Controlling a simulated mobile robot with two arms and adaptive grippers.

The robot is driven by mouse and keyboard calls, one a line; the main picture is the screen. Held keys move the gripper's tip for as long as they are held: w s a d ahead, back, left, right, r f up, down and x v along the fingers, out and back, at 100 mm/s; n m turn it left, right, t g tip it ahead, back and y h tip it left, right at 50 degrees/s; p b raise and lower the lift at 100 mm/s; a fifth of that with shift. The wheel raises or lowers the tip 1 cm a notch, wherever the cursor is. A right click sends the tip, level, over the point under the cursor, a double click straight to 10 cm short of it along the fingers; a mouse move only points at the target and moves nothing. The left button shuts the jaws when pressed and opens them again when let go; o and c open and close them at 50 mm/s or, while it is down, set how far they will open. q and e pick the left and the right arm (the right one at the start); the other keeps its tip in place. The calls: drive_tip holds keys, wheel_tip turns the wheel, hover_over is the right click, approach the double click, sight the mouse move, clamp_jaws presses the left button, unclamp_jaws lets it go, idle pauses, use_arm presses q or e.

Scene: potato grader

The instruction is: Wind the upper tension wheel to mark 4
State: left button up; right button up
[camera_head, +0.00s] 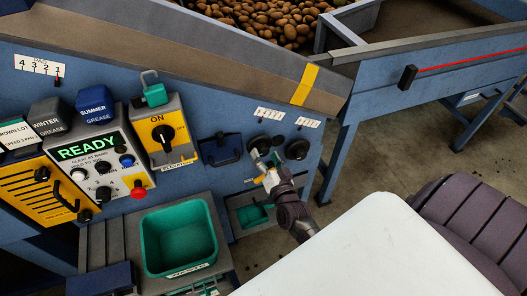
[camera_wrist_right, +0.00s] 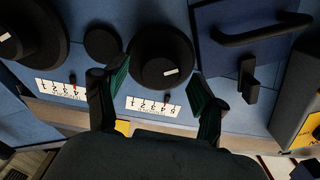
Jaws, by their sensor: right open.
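Two dark round wheels with pale grip marks sit on the blue panel, the left one (camera_head: 259,145) and the right one (camera_head: 298,149). Each has a white numbered scale above it, the left scale (camera_head: 270,114) and the right scale (camera_head: 308,122). I cannot read which wheel is the upper one. My right gripper (camera_head: 267,165) is open at the left wheel. In the wrist view its fingers (camera_wrist_right: 158,92) stand either side of that wheel (camera_wrist_right: 162,58), apparently not closed on it. That wheel's scale (camera_wrist_right: 153,106) shows there too. My left gripper is not in view.
A blue handled cover (camera_head: 220,148) is left of the wheels. Further left are the yellow ON switch box (camera_head: 165,135) and the READY control box (camera_head: 95,165). A green bin (camera_head: 178,238) stands below. Potatoes (camera_head: 270,20) lie on the grader above.

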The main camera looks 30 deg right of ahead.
drive_tip(key=v, duration=1)
drive_tip(key=shift+d, duration=0.1)
